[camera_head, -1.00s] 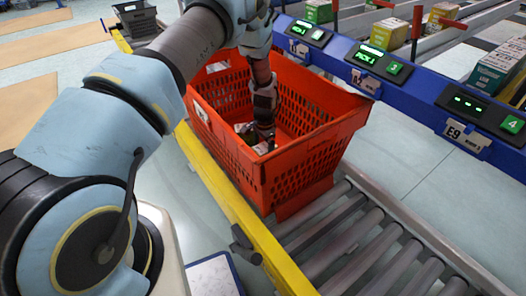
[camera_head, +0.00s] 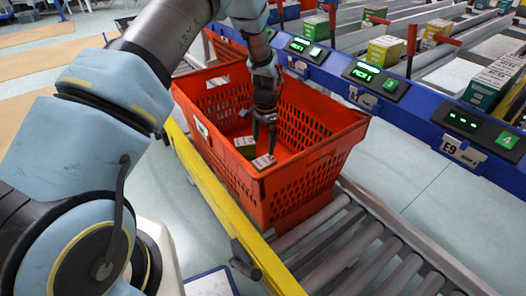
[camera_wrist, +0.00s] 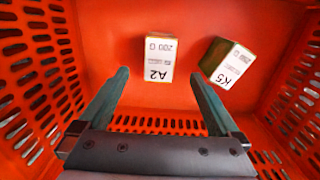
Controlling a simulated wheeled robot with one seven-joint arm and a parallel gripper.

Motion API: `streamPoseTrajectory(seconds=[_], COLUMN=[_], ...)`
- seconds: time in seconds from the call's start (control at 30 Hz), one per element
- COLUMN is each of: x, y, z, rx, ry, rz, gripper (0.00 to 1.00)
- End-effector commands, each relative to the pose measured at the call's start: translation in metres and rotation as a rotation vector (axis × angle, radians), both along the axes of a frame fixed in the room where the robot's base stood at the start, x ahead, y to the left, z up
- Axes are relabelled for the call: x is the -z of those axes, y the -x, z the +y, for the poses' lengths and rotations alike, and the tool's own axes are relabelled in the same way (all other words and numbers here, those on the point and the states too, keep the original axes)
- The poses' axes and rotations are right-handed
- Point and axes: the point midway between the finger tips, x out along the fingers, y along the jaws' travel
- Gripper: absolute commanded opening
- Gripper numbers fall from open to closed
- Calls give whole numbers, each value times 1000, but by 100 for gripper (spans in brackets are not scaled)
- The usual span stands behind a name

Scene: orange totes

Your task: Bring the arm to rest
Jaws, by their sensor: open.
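My gripper (camera_head: 264,135) points down inside the orange-red tote (camera_head: 312,165), with its fingers apart and nothing between them. In the wrist view two small boxes lie on the tote floor. One is a white-faced box marked A2 (camera_wrist: 158,60), ahead between the finger lines. The other is a box marked K5 (camera_wrist: 230,64), tilted, to its right, with a dark green side. In the head view two small boxes, one green-sided (camera_head: 245,146) and one pale-topped (camera_head: 263,162), show below and beside the fingers. The fingers look clear of both boxes.
The tote stands on a roller conveyor (camera_head: 352,240) with a yellow side rail (camera_head: 215,205). A blue rail (camera_head: 415,105) with lit displays and labels runs along the right. Several cartons (camera_head: 385,50) stand beyond it. Another red tote (camera_head: 225,45) shows behind. Tote walls surround my gripper.

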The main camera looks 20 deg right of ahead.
Motion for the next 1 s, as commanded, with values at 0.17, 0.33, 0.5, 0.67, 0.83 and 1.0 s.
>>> streamPoseTrajectory(seconds=[0.17,0.33,0.5,0.67,0.83,1.0], x=[-11,-12,-11,-13,-39,-68], y=[0,0,0,0,0,0], z=[0,0,0,0,0,0], rx=[0,-1,-1,-1,-1,-1], ry=[0,0,0,0,0,0], rz=[0,0,0,0,0,0], gripper=[98,98,98,98,98,98])
